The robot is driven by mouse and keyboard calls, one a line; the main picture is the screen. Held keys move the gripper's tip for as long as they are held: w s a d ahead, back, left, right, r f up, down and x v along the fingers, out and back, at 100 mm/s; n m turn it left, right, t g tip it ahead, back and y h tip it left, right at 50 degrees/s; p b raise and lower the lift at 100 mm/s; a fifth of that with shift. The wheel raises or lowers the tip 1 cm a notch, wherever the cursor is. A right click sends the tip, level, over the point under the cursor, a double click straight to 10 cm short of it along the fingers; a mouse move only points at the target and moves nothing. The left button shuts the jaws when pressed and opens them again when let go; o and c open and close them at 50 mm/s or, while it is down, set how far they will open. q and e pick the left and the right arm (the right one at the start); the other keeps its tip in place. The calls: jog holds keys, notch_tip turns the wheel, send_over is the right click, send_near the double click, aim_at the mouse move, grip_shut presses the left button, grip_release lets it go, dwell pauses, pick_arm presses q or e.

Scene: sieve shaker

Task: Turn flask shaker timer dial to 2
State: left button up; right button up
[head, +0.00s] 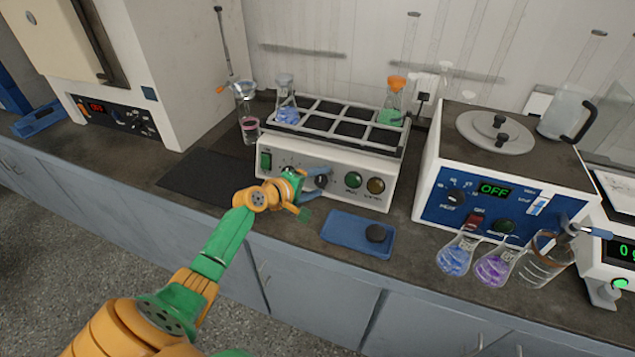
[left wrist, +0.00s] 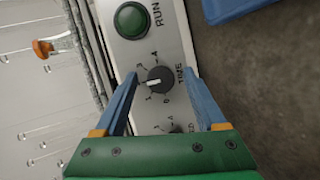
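The flask shaker (head: 345,155) stands mid-counter, with flasks in its top rack. Its black timer dial (head: 321,181) is on the front panel; in the left wrist view the dial (left wrist: 160,79) shows a white pointer line aimed left, between the marks 1 and 3. The digit there is not readable. My left gripper (head: 317,184) is at the panel. In the left wrist view its blue fingers (left wrist: 160,76) are open, one on each side of the dial, with a gap on both sides. My right gripper is not in view.
A green RUN button (left wrist: 131,20) is beside the dial, and another dial (left wrist: 177,128) is partly hidden by my gripper.

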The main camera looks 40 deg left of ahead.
pick_arm(q)
jog(key=p+v, duration=0.1)
jog(key=v, duration=0.6)
jog(key=shift+f, duration=0.1)
jog(key=shift+s, duration=0.1)
